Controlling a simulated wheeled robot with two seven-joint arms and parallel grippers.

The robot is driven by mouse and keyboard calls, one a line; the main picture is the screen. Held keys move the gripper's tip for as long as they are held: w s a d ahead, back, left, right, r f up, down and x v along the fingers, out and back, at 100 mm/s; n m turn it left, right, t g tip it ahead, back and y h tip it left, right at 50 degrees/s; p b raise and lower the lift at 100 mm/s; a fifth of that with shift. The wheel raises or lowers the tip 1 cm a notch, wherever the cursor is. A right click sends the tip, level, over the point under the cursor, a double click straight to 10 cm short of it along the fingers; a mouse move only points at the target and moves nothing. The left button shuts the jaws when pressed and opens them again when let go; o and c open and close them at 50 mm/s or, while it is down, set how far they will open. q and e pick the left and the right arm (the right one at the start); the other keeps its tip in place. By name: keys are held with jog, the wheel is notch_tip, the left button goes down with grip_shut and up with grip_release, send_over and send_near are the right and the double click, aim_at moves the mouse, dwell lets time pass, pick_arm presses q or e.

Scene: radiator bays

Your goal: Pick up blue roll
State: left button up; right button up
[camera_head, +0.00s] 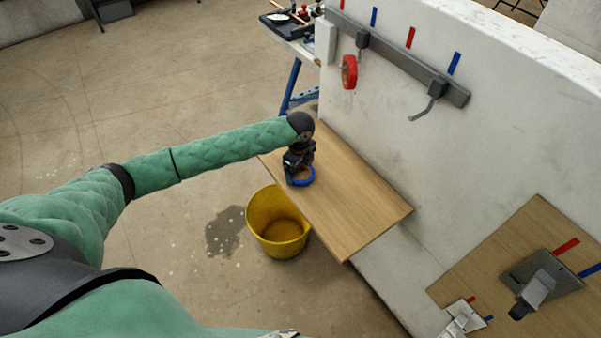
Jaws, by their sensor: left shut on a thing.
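The blue roll (303,181) is a small ring at the left part of a wooden shelf (355,205) fixed to the white wall. My left gripper (297,175) comes down over the roll from above and is shut on it. The gripper hides the roll's back and left side. I cannot tell whether the roll still touches the shelf. My right gripper is not in view.
A red roll (349,72) hangs on a wall hook; another hook (430,100) beside it is empty. Red and blue marks sit above the rail. A yellow bucket (278,222) stands on the floor by the shelf. A wooden panel (530,275) is at lower right.

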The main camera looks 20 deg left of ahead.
pick_arm(q)
jog(key=shift+r, duration=0.1)
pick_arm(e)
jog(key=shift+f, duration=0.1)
pick_arm(q)
jog(key=shift+r+b, duration=0.3)
jog(key=shift+b, duration=0.1)
jog(key=r, duration=0.1)
jog(key=r+b, duration=0.2)
jog(key=shift+s+d+r, duration=0.1)
jog(key=shift+s+d, duration=0.05)
jog(key=shift+d, duration=0.1)
jog(key=s+d+r+b, duration=0.3)
jog(key=s+d+r, duration=0.4)
jog(key=s, duration=0.1)
jog(key=shift+s+d, duration=0.15)
jog(key=shift+d, duration=0.05)
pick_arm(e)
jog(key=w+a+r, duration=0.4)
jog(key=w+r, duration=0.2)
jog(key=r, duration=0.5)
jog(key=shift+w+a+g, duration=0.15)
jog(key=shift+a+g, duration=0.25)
